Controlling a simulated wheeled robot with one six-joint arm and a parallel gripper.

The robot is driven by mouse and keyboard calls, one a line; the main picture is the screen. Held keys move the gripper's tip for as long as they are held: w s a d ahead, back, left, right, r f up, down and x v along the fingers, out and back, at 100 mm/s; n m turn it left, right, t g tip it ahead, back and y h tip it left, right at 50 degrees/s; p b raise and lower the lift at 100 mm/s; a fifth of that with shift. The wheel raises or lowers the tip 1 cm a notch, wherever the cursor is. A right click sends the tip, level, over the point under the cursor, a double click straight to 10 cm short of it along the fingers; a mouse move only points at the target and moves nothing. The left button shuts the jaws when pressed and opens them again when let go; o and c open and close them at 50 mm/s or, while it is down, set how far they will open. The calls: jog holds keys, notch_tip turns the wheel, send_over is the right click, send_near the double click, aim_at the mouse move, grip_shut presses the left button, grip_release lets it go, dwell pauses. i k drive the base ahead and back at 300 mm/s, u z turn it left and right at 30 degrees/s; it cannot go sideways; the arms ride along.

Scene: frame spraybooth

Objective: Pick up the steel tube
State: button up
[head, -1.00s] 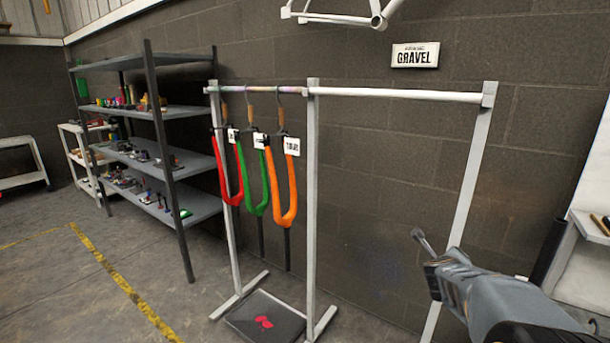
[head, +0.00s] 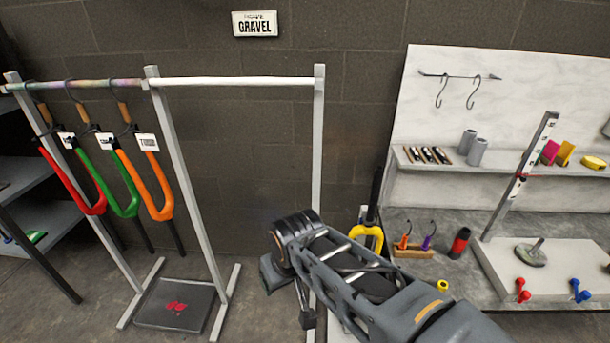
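Two short grey cylinders stand upright side by side on the wall shelf at the right: a rear one (head: 467,142) and a front one (head: 477,153). They look like metal tubes, but I cannot tell which, if either, is the steel tube. My arm reaches in from the lower right. My gripper (head: 307,318) seems to point down at the bottom centre, well left of and below the cylinders. Its fingers are too small and dark to show whether they are open, and I see nothing held in it.
A rack at left carries red, green and orange forks (head: 157,192). A yellow fork (head: 367,233) stands behind my arm. The workbench (head: 510,262) holds a red-and-black canister (head: 459,242), a ruled upright post (head: 520,175) and small red and blue parts. Two hooks (head: 441,92) hang above the shelf.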

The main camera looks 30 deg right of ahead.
aim_at(460, 241)
jog(key=z, duration=2.35)
